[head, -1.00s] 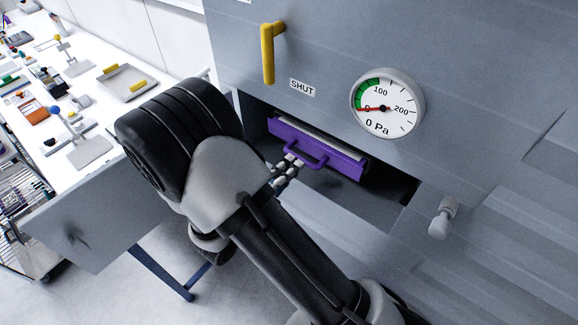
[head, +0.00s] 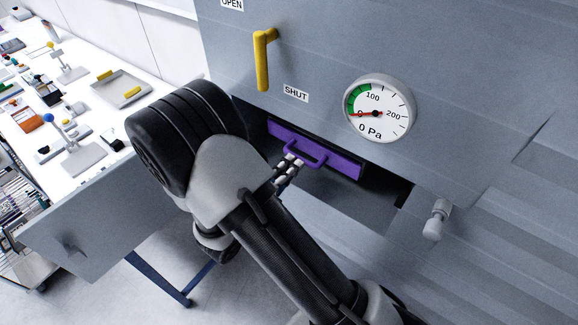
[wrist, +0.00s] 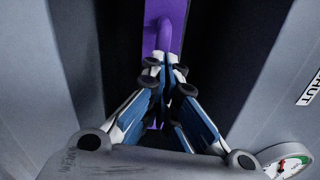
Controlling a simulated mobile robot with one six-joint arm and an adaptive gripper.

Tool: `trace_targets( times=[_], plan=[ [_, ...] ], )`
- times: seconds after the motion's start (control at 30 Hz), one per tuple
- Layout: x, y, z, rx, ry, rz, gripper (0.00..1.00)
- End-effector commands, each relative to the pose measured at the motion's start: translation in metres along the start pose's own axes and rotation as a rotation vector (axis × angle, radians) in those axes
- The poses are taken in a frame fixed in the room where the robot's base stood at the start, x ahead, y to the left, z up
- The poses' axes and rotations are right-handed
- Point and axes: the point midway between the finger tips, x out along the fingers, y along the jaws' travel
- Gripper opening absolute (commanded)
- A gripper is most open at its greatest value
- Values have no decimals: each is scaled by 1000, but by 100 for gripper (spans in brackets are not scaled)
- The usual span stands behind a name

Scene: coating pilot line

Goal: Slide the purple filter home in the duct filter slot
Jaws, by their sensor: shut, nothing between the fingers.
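The purple filter (head: 340,163) sits in the dark duct filter slot (head: 383,208), its front face and handle (head: 306,153) showing; the slot's lower right part is open and dark. My gripper (head: 287,166) is at the left part of the filter's front, close to the handle. In the wrist view the purple filter (wrist: 172,42) runs up the middle, with my gripper (wrist: 166,75) shut and empty in front of it by the handle. I cannot tell whether the fingertips touch it. How deep the filter reaches is hidden.
A yellow lever (head: 263,60) is on the duct wall above, near the SHUT label (head: 296,94). A gauge (head: 378,108) reads about 0 Pa. A grey knob (head: 437,220) sits right of the slot. A cluttered white bench (head: 100,130) stands left.

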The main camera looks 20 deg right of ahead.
Motion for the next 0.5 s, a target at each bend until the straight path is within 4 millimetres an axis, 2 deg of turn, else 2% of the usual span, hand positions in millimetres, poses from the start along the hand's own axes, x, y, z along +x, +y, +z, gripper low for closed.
trace_targets(
  times=[0.27, 0.5],
  plan=[
    [6, 0, 0, 0, 1, 0, 0],
    [-2, 0, 1, 0, -2, 0, 0]
  ],
)
